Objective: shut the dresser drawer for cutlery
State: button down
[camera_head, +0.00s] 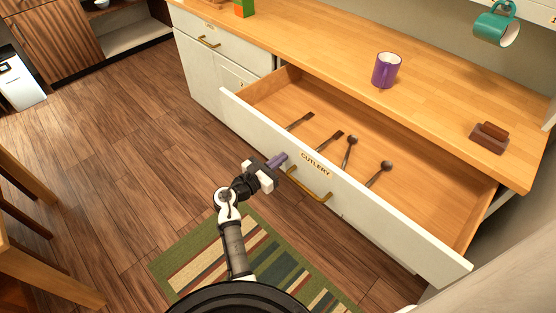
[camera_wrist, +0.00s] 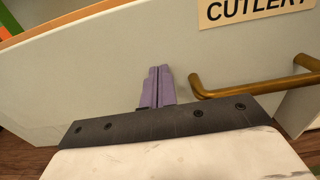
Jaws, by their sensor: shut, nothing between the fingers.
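The cutlery drawer (camera_head: 395,223) of the white dresser is pulled far out, with several dark forks and spoons lying inside. Its white front bears a "CUTLERY" label (camera_head: 315,164) and a brass handle (camera_head: 308,187). The label (camera_wrist: 250,8) and the handle (camera_wrist: 250,85) also show in the wrist view. My gripper (camera_head: 281,159) has purple fingers, shut and empty. They are at the drawer front, left of the handle and lower left of the label. In the wrist view the fingertips (camera_wrist: 158,72) point at the white panel; I cannot tell whether they touch it.
A purple mug (camera_head: 386,70) and a brown block-like item (camera_head: 489,137) stand on the wooden counter (camera_head: 330,50). A teal mug (camera_head: 496,24) hangs at the upper right. A striped rug (camera_head: 200,262) lies below my arm. Wooden furniture (camera_head: 40,262) stands at left; the floor between is clear.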

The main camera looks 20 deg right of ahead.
jog(key=shift+d, duration=0.1)
jog(key=b, duration=0.9)
send_over(336, 125)
jog(key=shift+s+a+f, duration=0.1)
jog(key=shift+s+a, duration=0.1)
jog(key=shift+s, duration=0.05)
jog(key=shift+w+d, duration=0.1)
jog(key=shift+d, duration=0.1)
jog(key=shift+w+r, duration=0.1)
jog(key=shift+r, duration=0.35)
